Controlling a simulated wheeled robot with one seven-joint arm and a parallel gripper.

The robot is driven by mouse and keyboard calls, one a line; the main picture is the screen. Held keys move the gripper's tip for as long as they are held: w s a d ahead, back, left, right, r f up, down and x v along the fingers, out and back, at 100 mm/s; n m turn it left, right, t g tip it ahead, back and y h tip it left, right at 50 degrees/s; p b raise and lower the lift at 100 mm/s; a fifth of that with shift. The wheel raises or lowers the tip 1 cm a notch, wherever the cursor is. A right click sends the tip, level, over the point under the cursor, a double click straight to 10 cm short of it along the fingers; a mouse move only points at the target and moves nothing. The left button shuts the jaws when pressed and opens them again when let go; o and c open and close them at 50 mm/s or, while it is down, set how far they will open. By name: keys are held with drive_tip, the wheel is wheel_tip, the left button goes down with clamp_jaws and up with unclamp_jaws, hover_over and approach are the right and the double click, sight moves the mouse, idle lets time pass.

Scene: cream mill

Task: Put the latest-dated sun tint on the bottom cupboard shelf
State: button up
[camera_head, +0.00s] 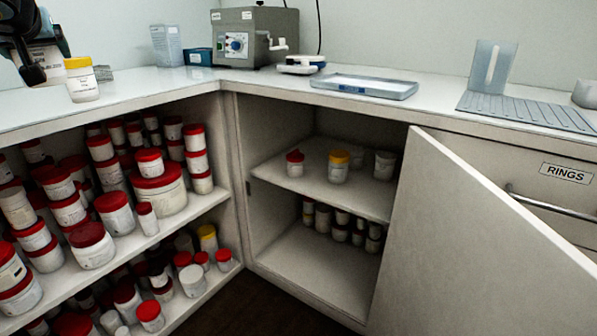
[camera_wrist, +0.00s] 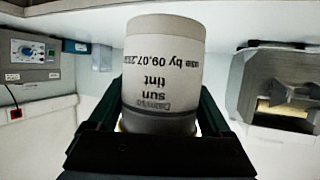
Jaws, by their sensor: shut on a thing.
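A white jar with a yellow lid (camera_head: 83,86) is in my gripper (camera_head: 76,62), above the left counter. In the wrist view my gripper (camera_wrist: 161,115) is shut on this jar (camera_wrist: 163,55). Its label appears upside down and reads "sun tint", use by 09.07; the year is cut off at the jar's edge. The corner cupboard is open. Its upper shelf (camera_head: 315,185) holds a red-lidded jar (camera_head: 295,164), a yellow-lidded jar (camera_head: 338,167) and a pale jar (camera_head: 384,165). Its bottom shelf (camera_head: 310,265) holds several small jars at the back, labels unreadable, with bare space in front.
The cupboard door (camera_head: 490,235) stands open towards the right front. Left open shelves (camera_head: 205,208) are crowded with mostly red-lidded jars. On the counter are a grey machine (camera_head: 256,35), a tray (camera_head: 364,86), a ribbed mat (camera_head: 525,112) and a clear holder (camera_head: 490,65).

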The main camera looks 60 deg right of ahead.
drive_tip(key=w+a+f+n+g+y, duration=0.1)
drive_tip(key=a+f+n+y, duration=0.7)
drive_tip(key=a+f, duration=1.1)
drive_tip(key=w+a+f+n+g+y, duration=0.2)
drive_tip(key=a+f+n+y, duration=0.6)
drive_tip(key=a+f, duration=1.1)
wheel_tip(320, 180, down, 2)
drive_tip(key=shift+w+a+f+g+y, duration=0.15)
drive_tip(key=shift+a+g+y, duration=0.1)
drive_tip(key=shift+g+y, duration=0.25)
